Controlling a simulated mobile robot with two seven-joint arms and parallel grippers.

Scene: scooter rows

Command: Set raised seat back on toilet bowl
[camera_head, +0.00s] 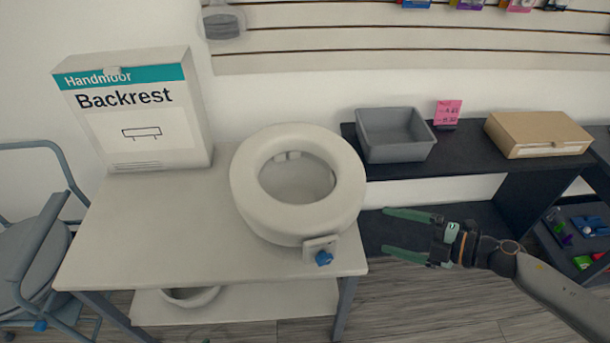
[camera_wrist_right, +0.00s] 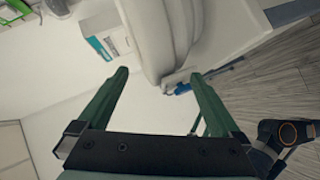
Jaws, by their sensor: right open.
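The thick white raised seat (camera_head: 247,190) is a ring at the right end of the white table. The toilet bowl (camera_head: 300,185) shows only through its opening; I cannot tell how evenly the seat rests on it. A bracket with a blue knob (camera_head: 324,258) sits at the seat's front; the knob (camera_wrist_right: 182,89) also shows in the right wrist view beside the seat (camera_wrist_right: 155,40). My right gripper (camera_head: 386,231) is open and empty, right of the seat and apart from it. A dark joint and green sliver in the right wrist view may be my left gripper; its jaws are unclear.
A Backrest box (camera_head: 135,115) stands on the table (camera_head: 150,225) at left. A dark shelf (camera_head: 460,150) behind my right gripper holds a grey bin (camera_head: 396,138), a pink sign (camera_head: 447,113) and a brown box (camera_head: 540,135). A grey-framed chair (camera_head: 35,235) stands at far left.

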